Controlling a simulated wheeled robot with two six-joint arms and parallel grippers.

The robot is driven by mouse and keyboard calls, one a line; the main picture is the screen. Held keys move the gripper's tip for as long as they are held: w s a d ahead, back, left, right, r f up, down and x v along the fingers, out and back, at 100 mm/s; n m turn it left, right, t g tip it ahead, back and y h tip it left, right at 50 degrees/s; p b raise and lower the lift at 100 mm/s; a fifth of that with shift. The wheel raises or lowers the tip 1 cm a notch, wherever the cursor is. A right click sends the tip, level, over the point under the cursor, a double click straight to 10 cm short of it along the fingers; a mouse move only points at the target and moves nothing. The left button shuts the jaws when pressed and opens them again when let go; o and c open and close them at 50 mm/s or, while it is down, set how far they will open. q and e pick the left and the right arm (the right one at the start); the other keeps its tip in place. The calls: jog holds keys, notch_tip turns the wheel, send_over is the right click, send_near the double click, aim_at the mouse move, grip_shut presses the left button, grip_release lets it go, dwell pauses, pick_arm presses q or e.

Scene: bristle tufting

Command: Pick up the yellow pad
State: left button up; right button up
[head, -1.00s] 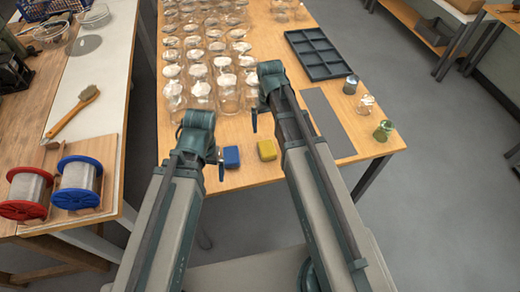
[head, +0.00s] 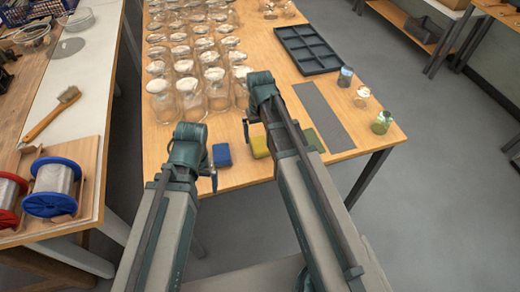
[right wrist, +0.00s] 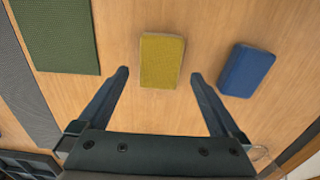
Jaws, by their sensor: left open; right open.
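The yellow pad (head: 259,148) lies flat on the wooden table near its front edge, partly hidden by my right arm in the head view. In the right wrist view the whole yellow pad (right wrist: 162,60) shows, with its near end between the fingertips of my right gripper (right wrist: 160,76). The fingers are spread wider than the pad, with a gap on each side, and hold nothing. In the head view my right gripper (head: 247,131) is just left of the pad. My left gripper (head: 213,181) is open and empty by the table's front edge, below the blue pad.
A blue pad (head: 222,155) lies left of the yellow one. A green pad (head: 313,138) and a grey strip (head: 326,115) lie to the right. Many glass jars (head: 188,100) fill the table's left and back. A dark compartment tray (head: 307,51) stands behind.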

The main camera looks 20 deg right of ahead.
aim_at(260, 144)
notch_tip(260, 144, down, 5)
jog(key=b, duration=0.5)
jog(key=shift+f, duration=0.15)
jog(key=c, duration=1.2)
jog(key=shift+c, duration=0.2)
jog(key=shift+r, duration=0.3)
